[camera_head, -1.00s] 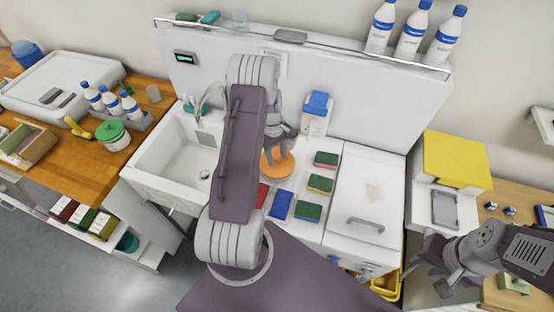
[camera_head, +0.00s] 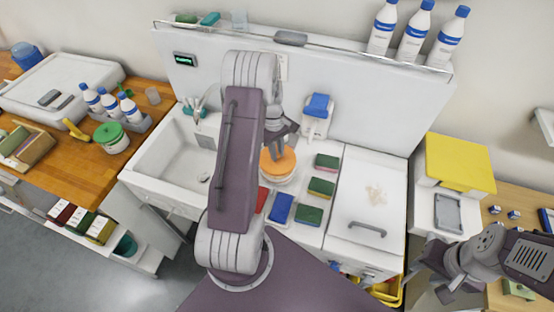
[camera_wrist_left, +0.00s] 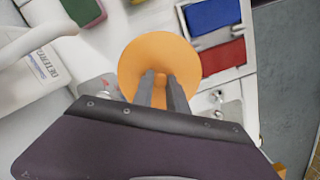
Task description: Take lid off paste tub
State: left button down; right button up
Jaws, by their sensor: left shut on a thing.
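A round orange lid (camera_head: 275,163) with a small knob shows at the middle of the white counter. The pale side of the tub (camera_head: 283,179) shows just below the lid in the head view; I cannot tell how wide any gap between them is. My left gripper (camera_wrist_left: 161,84) is shut on the lid's knob, with its fingers on either side. In the left wrist view the lid (camera_wrist_left: 145,55) lies flat across and hides the tub. My right gripper (camera_head: 428,272) is open and empty at the lower right, away from the tub.
Several sponges (camera_head: 309,214) lie to the right and in front of the tub. A sink (camera_head: 170,160) is at left, a dispenser (camera_head: 317,115) behind. A green-lidded jar (camera_head: 111,137) stands on the wooden counter. A white hatch with a handle (camera_head: 367,228) is at right.

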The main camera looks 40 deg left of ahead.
pick_arm(q)
jog(key=s+d+r+b, duration=0.2)
jog(key=s+d+r, duration=0.5)
jog(key=s, duration=0.2)
jog(key=shift+s+b, duration=0.25)
jog(key=shift+b, duration=0.05)
jog(key=shift+r, duration=0.1)
